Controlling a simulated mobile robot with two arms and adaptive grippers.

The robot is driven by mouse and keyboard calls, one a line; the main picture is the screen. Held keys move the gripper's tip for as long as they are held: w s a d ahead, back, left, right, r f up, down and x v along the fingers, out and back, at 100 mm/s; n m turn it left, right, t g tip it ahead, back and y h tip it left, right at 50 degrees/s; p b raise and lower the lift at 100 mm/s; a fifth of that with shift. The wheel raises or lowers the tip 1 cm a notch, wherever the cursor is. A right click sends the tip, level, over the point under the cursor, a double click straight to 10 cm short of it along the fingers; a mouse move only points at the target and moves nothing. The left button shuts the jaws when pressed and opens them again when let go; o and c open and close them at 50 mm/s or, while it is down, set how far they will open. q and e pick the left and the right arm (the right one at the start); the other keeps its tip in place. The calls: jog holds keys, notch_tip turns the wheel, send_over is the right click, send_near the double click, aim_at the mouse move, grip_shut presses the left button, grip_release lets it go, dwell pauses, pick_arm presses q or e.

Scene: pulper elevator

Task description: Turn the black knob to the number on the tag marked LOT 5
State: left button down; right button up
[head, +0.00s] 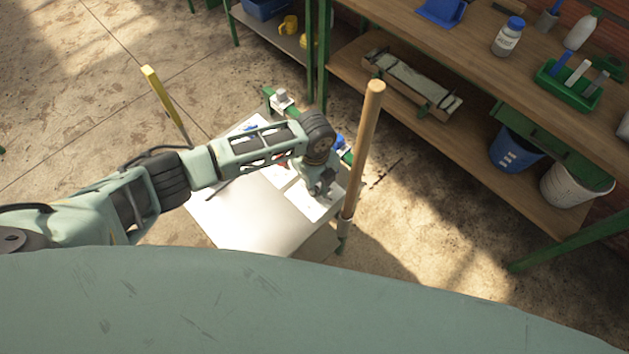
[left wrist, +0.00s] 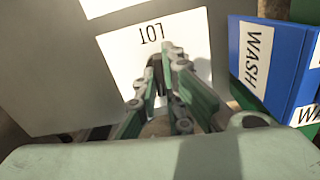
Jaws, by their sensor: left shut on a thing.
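My left gripper (head: 321,187) is over the white plate (head: 303,200) on the right part of a pale panel (head: 245,215). In the left wrist view, my left gripper (left wrist: 172,72) is shut on a dark piece, the black knob (left wrist: 155,77), of which only a little shows between the fingers. Behind it is the white plate (left wrist: 120,70) with the word LOT upside down; any number after it is hidden by the fingers. The knob's pointer and its scale cannot be made out. My right gripper does not show.
A blue box (left wrist: 262,75) with WASH labels stands right of the plate in the left wrist view. A wooden pole (head: 364,140) rises beside the panel, and a yellow-topped post (head: 160,100) stands behind it. A wooden shelf (head: 450,50) with containers fills the upper right.

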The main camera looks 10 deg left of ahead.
pick_arm(q)
jog(key=n+p, duration=0.1)
jog(key=n, duration=0.1)
jog(key=n+p, duration=0.1)
jog(key=n, duration=0.2)
jog(key=shift+w+r, duration=0.15)
jog(key=shift+w, duration=0.05)
jog(key=shift+n, duration=0.3)
jog(key=c, duration=1.9)
grip_release()
jog(key=shift+o, duration=0.2)
jog(key=shift+r, duration=0.25)
notch_tip(320, 180, up, 11)
jog(key=shift+r, duration=0.15)
jog(key=shift+s, duration=0.15)
